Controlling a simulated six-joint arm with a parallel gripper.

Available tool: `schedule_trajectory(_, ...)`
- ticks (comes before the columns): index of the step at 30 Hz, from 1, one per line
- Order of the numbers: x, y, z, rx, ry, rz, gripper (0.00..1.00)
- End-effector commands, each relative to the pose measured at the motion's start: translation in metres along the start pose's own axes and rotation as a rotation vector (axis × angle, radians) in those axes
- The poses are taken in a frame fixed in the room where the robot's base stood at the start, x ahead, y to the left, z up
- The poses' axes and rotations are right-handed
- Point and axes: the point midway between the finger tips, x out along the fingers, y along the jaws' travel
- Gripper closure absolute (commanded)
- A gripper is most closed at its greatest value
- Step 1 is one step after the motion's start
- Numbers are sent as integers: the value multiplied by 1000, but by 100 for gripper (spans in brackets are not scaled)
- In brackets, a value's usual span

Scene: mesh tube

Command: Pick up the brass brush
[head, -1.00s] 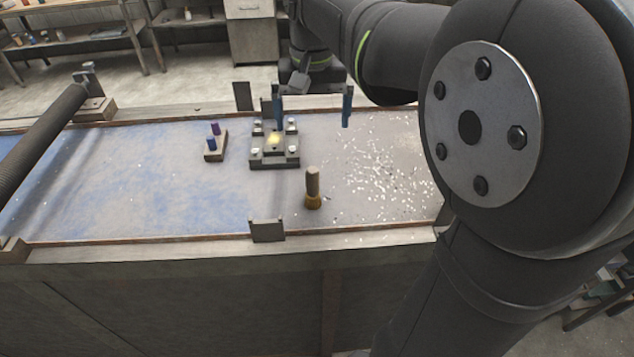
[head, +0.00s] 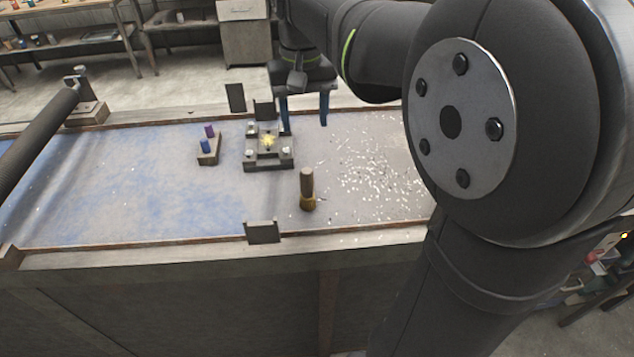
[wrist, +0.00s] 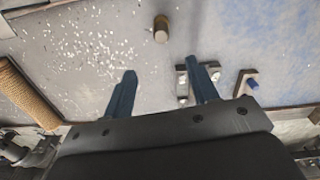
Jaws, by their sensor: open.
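The brass brush (head: 307,189) stands upright on the bench top, with a brown handle above a brass-coloured lower end. It also shows in the wrist view (wrist: 161,28), near the top middle, beyond the fingertips. My gripper (head: 305,112) is open and empty, its two blue fingers pointing down at the far side of the bench, behind the brush and apart from it. In the wrist view my gripper (wrist: 160,68) has its fingers wide apart with bare bench between them.
A metal fixture (head: 268,150) with bolts and a glowing spot stands left of the brush. A small block (head: 209,150) with blue and purple pegs is further left. Pale chips (head: 375,170) lie scattered to the right. A mesh roll (head: 40,125) lies at far left. A small upright plate (head: 262,232) stands at the front edge.

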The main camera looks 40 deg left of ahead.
Motion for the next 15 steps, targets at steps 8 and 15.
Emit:
schedule_trajectory(8,11,-8,-7,-502,-78,42,46)
schedule_trajectory(15,16,-11,-9,-742,-119,50,46)
